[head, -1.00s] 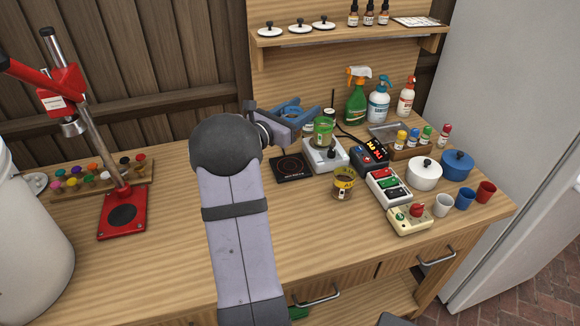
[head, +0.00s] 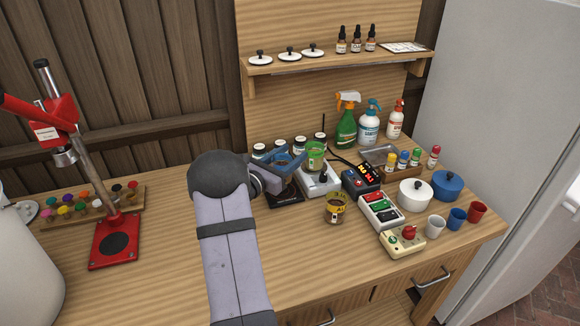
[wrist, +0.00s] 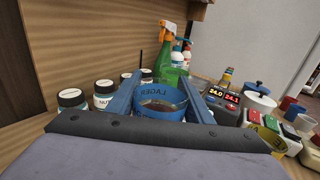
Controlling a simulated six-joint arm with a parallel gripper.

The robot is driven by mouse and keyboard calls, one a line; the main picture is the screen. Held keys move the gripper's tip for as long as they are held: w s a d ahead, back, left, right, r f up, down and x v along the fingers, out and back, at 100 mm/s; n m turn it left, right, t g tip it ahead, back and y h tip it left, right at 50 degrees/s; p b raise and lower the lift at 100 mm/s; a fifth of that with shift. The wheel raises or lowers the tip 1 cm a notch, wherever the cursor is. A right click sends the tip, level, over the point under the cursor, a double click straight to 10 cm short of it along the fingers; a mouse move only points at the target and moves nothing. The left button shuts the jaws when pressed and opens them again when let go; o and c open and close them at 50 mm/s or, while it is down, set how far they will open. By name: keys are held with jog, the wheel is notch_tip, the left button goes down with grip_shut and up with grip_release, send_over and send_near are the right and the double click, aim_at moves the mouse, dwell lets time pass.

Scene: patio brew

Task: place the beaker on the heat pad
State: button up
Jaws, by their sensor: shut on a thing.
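My gripper (head: 284,163) is shut on a beaker with a blue band (wrist: 160,92). In the wrist view the beaker stands about upright between the two blue fingers, with dark liquid inside and lettering on the band. In the head view my gripper is above the black heat pad (head: 286,201), left of the white stirrer-like device. The fingers and wrist hide part of the pad and most of the beaker. I cannot tell whether the beaker's base touches the pad.
A green-banded beaker (head: 315,153) stands on the white device (head: 320,182), close right of my gripper. A yellow-banded beaker (head: 335,208) stands in front. White-lidded jars (head: 300,145) stand behind. A dark controller with lit digits (head: 362,178) is farther right. The front-left bench is clear.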

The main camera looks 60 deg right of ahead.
jog(key=shift+f+p, duration=0.35)
jog(key=shift+f, duration=1.65)
jog(key=shift+f, duration=0.2)
jog(key=o, duration=1.3)
jog(key=shift+r, duration=0.15)
jog(key=a+b, duration=0.1)
jog(key=a, duration=0.3)
jog(key=w+a, duration=0.1)
jog(key=a, duration=0.3)
jog(key=w+a+b, duration=0.1)
jog(key=a, duration=0.2)
jog(key=shift+w+a+b, duration=0.2)
jog(key=shift+a+b, duration=0.1)
jog(key=shift+a, duration=0.1)
